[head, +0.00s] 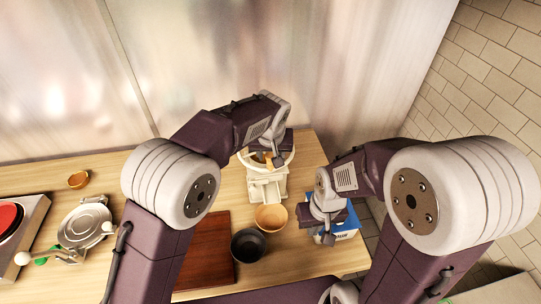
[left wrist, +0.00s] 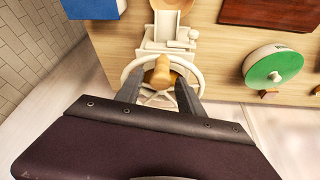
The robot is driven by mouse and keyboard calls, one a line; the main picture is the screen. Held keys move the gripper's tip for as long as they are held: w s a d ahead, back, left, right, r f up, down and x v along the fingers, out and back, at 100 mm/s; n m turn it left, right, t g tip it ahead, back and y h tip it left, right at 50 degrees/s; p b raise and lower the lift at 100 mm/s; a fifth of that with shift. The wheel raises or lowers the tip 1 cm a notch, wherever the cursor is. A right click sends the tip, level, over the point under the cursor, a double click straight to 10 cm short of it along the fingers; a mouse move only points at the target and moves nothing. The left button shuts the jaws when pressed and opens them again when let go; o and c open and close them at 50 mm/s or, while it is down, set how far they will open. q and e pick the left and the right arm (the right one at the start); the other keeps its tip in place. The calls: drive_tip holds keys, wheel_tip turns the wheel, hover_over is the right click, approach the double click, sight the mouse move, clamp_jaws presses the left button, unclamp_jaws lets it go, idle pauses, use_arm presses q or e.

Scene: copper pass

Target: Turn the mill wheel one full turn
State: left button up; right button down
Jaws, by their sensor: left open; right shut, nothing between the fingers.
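The cream mill (head: 266,188) stands at the back of the wooden counter, and its pale wheel (head: 291,161) faces the back wall. In the left wrist view the mill (left wrist: 165,25) and its spoked wheel (left wrist: 125,75) show with a tan handle knob (left wrist: 162,72). My left gripper (head: 272,160) is at the wheel. Its dark fingers (left wrist: 160,80) are open, one on each side of the knob, with gaps visible; contact cannot be told. My right gripper (head: 327,236) is shut and empty, low by the blue and white box, its tips partly hard to see.
The blue and white box (head: 347,225) stands right of the mill. A tan bowl (head: 271,217), a black bowl (head: 249,246) and a brown board (head: 212,250) lie in front of it.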

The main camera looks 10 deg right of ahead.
use_arm(q)
drive_tip(key=x, duration=0.2)
drive_tip(key=shift+f+p, duration=0.3)
drive_tip(key=shift+p, duration=0.1)
drive_tip(key=shift+f, duration=0.5)
drive_tip(key=shift+w+f, duration=0.1)
drive_tip(key=shift+w, duration=0.1)
clamp_jaws()
drive_tip(key=shift+w, duration=0.1)
idle(0.4)
